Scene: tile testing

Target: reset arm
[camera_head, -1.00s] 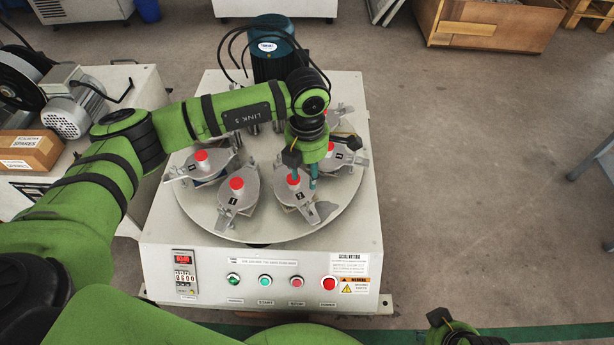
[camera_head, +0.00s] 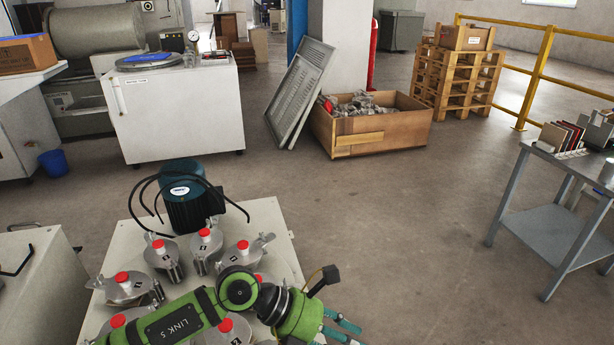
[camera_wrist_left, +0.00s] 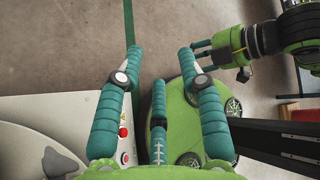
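My left arm crosses the bottom of the head view, above the tile testing machine (camera_head: 262,215). My left gripper (camera_head: 343,330) is at its right edge, with its teal fingertips partly cut off by the frame. In the left wrist view my left gripper (camera_wrist_left: 160,52) has its fingers spread, with only floor between the tips, so it is open and empty. My right gripper (camera_wrist_left: 203,55) shows at the upper right of the left wrist view, partly hidden behind a left finger; its opening is unclear. It is outside the head view.
The machine carries several red-knobbed clamps (camera_head: 122,278) and a dark teal motor (camera_head: 185,200). A grey side table (camera_head: 550,235) stands at the right. A wooden crate of metal parts (camera_head: 375,135) and a white cabinet (camera_head: 180,115) stand behind. The floor between machine and table is clear.

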